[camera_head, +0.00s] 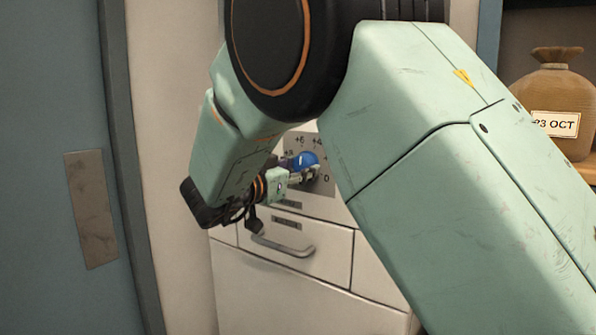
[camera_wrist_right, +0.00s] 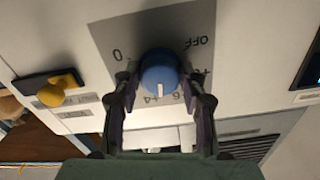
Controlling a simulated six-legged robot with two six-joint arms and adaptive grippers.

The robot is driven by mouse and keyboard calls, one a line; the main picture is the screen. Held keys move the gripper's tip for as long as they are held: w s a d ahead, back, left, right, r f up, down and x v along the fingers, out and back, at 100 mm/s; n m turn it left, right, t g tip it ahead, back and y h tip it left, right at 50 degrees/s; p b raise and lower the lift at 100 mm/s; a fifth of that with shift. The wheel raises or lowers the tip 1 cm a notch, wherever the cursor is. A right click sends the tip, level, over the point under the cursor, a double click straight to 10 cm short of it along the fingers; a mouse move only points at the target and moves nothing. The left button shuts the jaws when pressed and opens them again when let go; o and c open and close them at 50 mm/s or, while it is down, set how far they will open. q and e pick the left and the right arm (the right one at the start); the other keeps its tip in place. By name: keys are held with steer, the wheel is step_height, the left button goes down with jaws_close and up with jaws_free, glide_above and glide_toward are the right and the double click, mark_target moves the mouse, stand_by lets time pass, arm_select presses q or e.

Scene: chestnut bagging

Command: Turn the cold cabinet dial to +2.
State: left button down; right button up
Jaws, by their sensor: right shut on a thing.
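The blue cold cabinet dial (camera_head: 305,159) sits on a grey scale plate (camera_head: 325,186) on the pale cabinet front. My right gripper (camera_head: 300,173) reaches it from the lower left, and my arm hides part of the plate. In the right wrist view the dial (camera_wrist_right: 158,68) lies between the two fingers of my right gripper (camera_wrist_right: 161,86), which is shut on it. The dial's white pointer line (camera_wrist_right: 160,90) points toward the gripper, close to the +4 mark. Marks for 0 and OFF show beyond the fingers. My left gripper is out of view.
A drawer with a bar handle (camera_head: 284,247) is just below the gripper. A blue-grey door (camera_head: 60,110) stands at the left. A tied sack (camera_head: 559,95) labelled OCT stands at the right. The wrist view shows a yellow knob (camera_wrist_right: 51,96) beside the plate.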

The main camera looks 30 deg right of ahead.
steer(key=m+b, duration=0.1)
steer(key=m, duration=0.2)
steer(key=m+b, duration=0.1)
steer(key=m, duration=0.1)
steer(key=shift+m+b, duration=0.3)
steer(key=shift+b, duration=0.05)
steer(key=m+b, duration=0.3)
steer(key=m, duration=0.1)
steer(key=shift+w, duration=0.1)
steer(key=shift+m+b, duration=1.25)
steer(key=shift+m, duration=0.25)
steer(key=shift+r, duration=0.1)
steer(key=o, duration=1.1)
steer(key=shift+o, duration=0.2)
